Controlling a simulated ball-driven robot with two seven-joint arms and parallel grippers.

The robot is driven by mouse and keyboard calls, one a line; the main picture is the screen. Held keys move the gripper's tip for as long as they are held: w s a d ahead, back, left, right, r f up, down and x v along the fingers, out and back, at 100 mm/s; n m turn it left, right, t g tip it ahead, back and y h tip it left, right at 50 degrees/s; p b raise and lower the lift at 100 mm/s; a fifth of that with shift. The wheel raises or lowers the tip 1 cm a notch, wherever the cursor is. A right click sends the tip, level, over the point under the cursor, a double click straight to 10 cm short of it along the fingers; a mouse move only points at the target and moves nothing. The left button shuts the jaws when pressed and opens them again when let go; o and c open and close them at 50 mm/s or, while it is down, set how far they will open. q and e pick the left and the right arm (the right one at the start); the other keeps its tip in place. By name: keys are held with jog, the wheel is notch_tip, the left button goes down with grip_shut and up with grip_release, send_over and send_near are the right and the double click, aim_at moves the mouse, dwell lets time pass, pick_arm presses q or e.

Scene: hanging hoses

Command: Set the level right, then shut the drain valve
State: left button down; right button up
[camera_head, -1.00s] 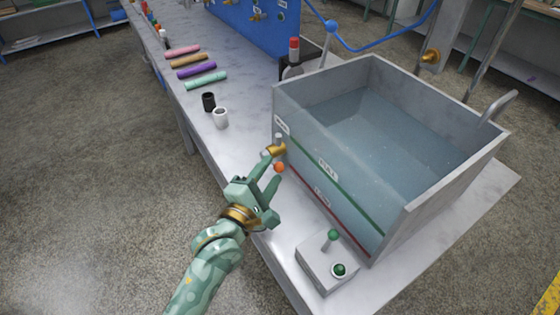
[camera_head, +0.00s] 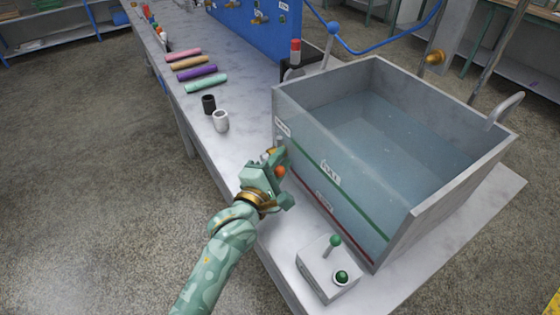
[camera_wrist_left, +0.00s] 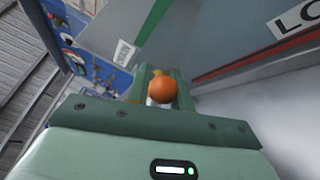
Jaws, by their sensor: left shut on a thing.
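The grey tank (camera_head: 440,200) stands on the bench and holds clear water. Its front wall carries a green line with a white label (camera_head: 330,172) and a lower red line with another label. My left gripper (camera_head: 280,165) is at the tank's front left corner. It is shut on the drain valve's handle, whose orange knob (camera_head: 280,171) shows between the fingers. In the left wrist view the orange knob (camera_wrist_left: 162,90) sits between the green fingers. The brass valve body is mostly hidden by the gripper. My right gripper is not in view.
A grey box (camera_head: 326,270) with a green lever and green button stands before the tank. Black and white cups (camera_head: 221,121) and several coloured rolls (camera_head: 197,71) lie left. A blue panel (camera_head: 250,25) stands behind. A blue-knobbed lever (camera_head: 332,28) rises behind the tank.

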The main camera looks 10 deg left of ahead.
pick_arm(q)
jog(key=shift+m, duration=0.3)
jog(key=shift+s+d+f+m+t+h, duration=0.1)
jog(key=shift+f+m+t+h, duration=0.2)
jog(key=shift+m, duration=0.1)
jog(key=shift+f+m+t, duration=0.3)
jog(key=shift+m, duration=0.4)
jog(key=c, duration=1.3)
grip_release()
jog(key=shift+o, duration=0.2)
jog(key=shift+s, duration=0.1)
